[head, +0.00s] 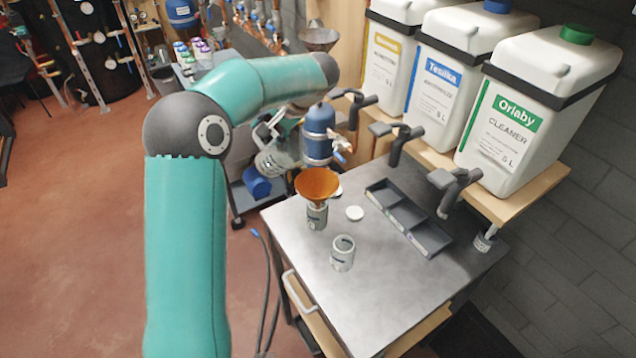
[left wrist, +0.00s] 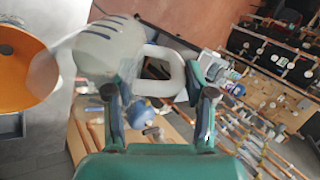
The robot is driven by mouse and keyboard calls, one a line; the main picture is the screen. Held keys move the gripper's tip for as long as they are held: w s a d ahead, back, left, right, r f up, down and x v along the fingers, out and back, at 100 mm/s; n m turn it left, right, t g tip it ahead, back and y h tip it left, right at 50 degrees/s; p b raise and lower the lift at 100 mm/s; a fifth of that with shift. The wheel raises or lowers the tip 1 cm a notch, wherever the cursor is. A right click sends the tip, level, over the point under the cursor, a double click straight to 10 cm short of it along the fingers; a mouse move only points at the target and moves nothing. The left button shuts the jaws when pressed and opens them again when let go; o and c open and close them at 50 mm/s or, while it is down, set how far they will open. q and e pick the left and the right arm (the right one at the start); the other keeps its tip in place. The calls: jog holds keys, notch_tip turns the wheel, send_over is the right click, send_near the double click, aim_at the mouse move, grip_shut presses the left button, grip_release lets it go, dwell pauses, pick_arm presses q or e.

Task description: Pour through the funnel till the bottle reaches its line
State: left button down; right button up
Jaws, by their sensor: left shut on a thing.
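An orange funnel (head: 317,181) sits in the neck of a small grey bottle (head: 317,216) standing on the metal bench top. The bottle's line and liquid level are too small to tell. My left gripper (head: 273,125) is shut on the handle of a pale, translucent jug (head: 272,160) with dark marks, held up beside and behind the funnel. In the left wrist view, the jug (left wrist: 108,48) is tilted, with its pale lip near the rim of the orange funnel (left wrist: 22,72). My left gripper's fingers (left wrist: 160,105) flank the handle. I cannot make out a stream. My right gripper is out of view.
A second grey bottle (head: 342,254), open, stands nearer on the bench (head: 385,290). A white cap (head: 354,213) lies beside the funnel. A dark divided tray (head: 408,218) is to the right. Large white canisters (head: 535,110) stand on a wooden shelf behind, with dark taps below.

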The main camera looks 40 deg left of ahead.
aim_at(258, 138)
pick_arm(q)
jog(key=a+f+h, duration=0.1)
jog(key=f, duration=0.1)
jog(key=a+f+h+p, duration=0.2)
jog(key=a+f, duration=0.1)
jog(key=shift+s+a+f+t, duration=0.1)
jog(key=shift+s+f+t, duration=0.2)
jog(key=shift+s+f, duration=0.1)
jog(key=shift+a+f+h, duration=1.95)
jog(key=shift+f+h, duration=0.45)
jog(key=shift+t, duration=0.4)
jog(key=shift+s+r, duration=0.15)
jog(key=shift+r, duration=1.05)
jog(key=shift+s+r, duration=0.15)
jog(key=shift+r, duration=1.05)
